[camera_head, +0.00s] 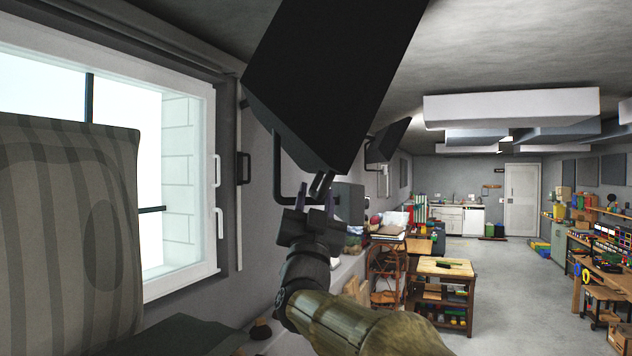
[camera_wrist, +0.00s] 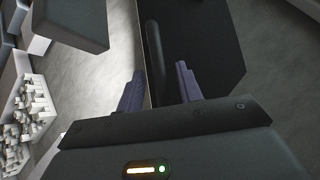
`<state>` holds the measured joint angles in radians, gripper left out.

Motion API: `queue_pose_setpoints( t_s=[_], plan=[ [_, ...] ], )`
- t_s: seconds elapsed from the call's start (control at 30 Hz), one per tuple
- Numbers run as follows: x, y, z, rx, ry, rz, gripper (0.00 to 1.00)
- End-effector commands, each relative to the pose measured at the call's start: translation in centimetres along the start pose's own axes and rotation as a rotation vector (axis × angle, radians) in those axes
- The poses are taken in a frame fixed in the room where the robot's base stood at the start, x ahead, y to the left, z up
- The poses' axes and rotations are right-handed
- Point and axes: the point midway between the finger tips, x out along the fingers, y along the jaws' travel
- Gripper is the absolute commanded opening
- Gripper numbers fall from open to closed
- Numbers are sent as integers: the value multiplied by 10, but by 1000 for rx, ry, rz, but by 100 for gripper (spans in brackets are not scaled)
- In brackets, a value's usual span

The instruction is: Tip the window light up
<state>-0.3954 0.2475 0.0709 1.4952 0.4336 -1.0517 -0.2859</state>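The window light is a large black flat panel (camera_head: 335,80), tilted, hanging beside the window in the head view. A dark bent bracket (camera_head: 277,165) runs down its left side and under its lower corner. My gripper (camera_head: 319,190) is just below the panel's lower edge. In the wrist view my gripper (camera_wrist: 159,72) has its two purple-grey fingers apart. The black panel (camera_wrist: 205,35) lies beyond them, and a dark rounded bar (camera_wrist: 154,45) shows in line with the gap. I cannot tell whether the fingers touch the bar or panel.
A white-framed window (camera_head: 190,180) is at the left, with a grey striped upright thing (camera_head: 70,230) before it. A similar smaller black panel (camera_head: 388,140) hangs farther along the wall. A wooden workbench (camera_head: 445,268) stands beyond. The floor (camera_head: 505,290) right of it is open.

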Motion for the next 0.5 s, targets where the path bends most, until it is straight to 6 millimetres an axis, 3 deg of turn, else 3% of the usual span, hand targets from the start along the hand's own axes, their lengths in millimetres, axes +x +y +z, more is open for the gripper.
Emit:
queue_pose_setpoints(
  t_s=[0.1,0.4,0.5],
  plan=[
    [9,0,-1,0,0,0,36],
    [10,0,0,0,0,0,36],
    [10,0,0,0,0,0,18]
  ],
)
